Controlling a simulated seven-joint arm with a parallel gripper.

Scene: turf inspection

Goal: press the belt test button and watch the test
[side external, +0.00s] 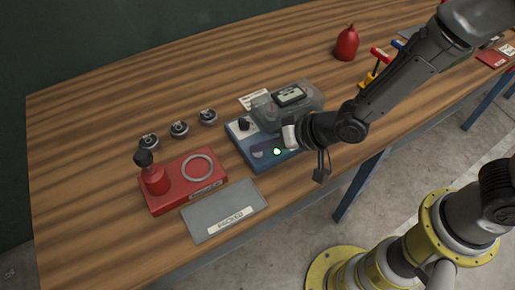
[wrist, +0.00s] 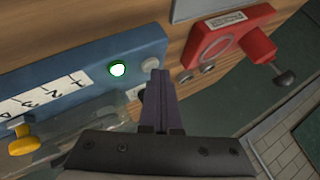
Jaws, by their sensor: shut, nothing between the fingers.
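The blue tester box (side external: 240,134) sits mid-table with a clear cover (side external: 312,99) and a small display (side external: 290,95). In the wrist view the blue box (wrist: 60,70) shows a lit green lamp (wrist: 117,68) and a pale grey round button (wrist: 151,63) beside it.
A red fixture (side external: 158,199) with a ring and a dark-knobbed post stands left of the box, near a grey labelled plate (side external: 198,222). Several small round pieces (side external: 179,129) lie behind. A red rounded object (side external: 347,45) stands further back. The table's left end is clear.

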